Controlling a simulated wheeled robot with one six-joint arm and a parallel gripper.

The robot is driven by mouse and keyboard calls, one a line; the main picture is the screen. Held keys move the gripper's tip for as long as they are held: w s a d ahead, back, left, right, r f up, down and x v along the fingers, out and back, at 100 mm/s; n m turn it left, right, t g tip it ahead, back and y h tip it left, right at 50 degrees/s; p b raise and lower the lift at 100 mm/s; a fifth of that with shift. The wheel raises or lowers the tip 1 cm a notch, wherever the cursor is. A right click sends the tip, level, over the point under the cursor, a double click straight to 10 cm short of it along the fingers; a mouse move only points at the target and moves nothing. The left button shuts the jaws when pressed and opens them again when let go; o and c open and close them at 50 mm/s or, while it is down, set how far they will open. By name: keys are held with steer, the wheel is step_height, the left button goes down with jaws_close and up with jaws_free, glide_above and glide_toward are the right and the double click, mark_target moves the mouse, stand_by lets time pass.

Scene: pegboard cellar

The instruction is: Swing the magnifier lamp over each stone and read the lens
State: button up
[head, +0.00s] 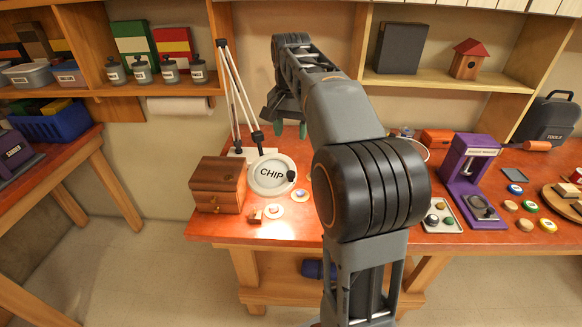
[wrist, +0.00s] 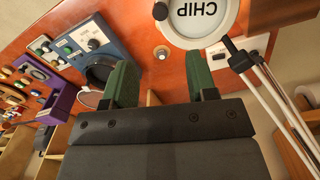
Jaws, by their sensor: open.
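The magnifier lamp's round white head (head: 272,174) hangs over the left part of the orange bench, and its lens reads "CHIP". In the wrist view the lamp head (wrist: 232,12) is at the top, with the word upside down. The lamp's thin arm (head: 228,80) rises behind it. A small stone on a round pad (head: 273,210) and a brown stone (head: 255,217) lie in front of the lamp head; another stone on a pad (head: 300,195) lies to its right. What lies under the lens is hidden. My gripper (head: 285,121) is open and empty, behind the lamp head; its green fingers (wrist: 161,62) are apart in the wrist view.
A wooden drawer box (head: 218,185) stands left of the lamp head. A purple press (head: 468,180), a tray of stones (head: 440,216) and several coloured discs (head: 515,189) occupy the right side. Shelves line the wall behind. My arm hides the middle of the bench.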

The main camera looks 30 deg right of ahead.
mark_target(291, 173)
step_height(291, 173, down, 13)
steer(key=shift+f, duration=0.1)
stand_by(0.4)
jaws_close()
stand_by(0.5)
